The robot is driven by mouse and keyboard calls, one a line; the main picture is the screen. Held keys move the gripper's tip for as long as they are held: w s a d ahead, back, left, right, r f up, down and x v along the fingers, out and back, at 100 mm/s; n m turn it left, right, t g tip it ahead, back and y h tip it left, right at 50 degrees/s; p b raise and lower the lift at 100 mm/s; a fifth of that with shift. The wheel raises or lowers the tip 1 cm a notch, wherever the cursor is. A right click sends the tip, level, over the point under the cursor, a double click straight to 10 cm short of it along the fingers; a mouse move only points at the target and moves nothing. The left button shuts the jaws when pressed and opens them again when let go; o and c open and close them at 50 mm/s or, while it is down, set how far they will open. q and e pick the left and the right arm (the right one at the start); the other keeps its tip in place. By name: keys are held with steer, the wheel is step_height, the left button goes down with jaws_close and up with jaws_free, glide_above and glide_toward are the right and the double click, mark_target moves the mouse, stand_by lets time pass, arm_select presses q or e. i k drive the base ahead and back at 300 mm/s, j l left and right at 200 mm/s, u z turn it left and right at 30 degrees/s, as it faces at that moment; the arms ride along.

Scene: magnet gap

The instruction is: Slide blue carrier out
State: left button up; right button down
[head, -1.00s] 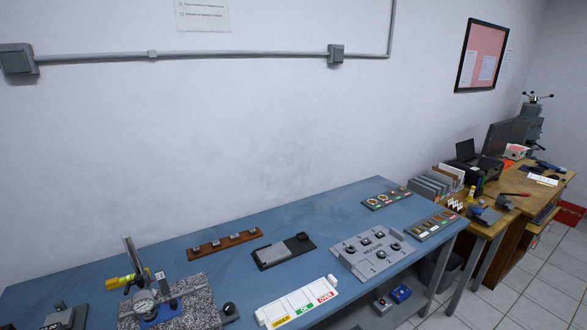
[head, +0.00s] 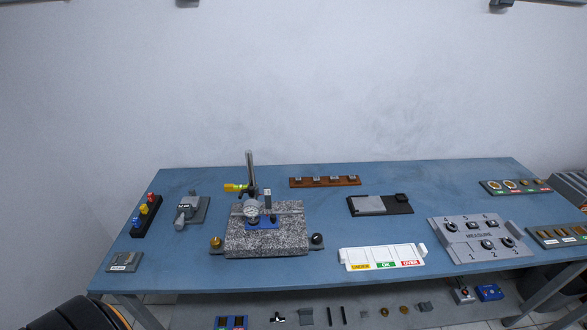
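A blue carrier (head: 263,225) sits on the speckled granite plate (head: 265,242) at the left middle of the blue table. It is beneath a round dial gauge (head: 251,209) on an upright metal post (head: 250,170). The gauge and a small grey block hide part of the carrier. Neither of my grippers shows. A dark rounded part with an orange ring at the lower left looks like part of my own arm.
A gold knob (head: 215,242) and a black knob (head: 317,239) flank the granite plate. A white sorting tray (head: 383,257) and a grey numbered panel (head: 480,240) are to the right. The table's front strip is mostly clear.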

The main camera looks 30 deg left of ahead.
mark_target(270, 221)
steer(key=u, duration=1.2)
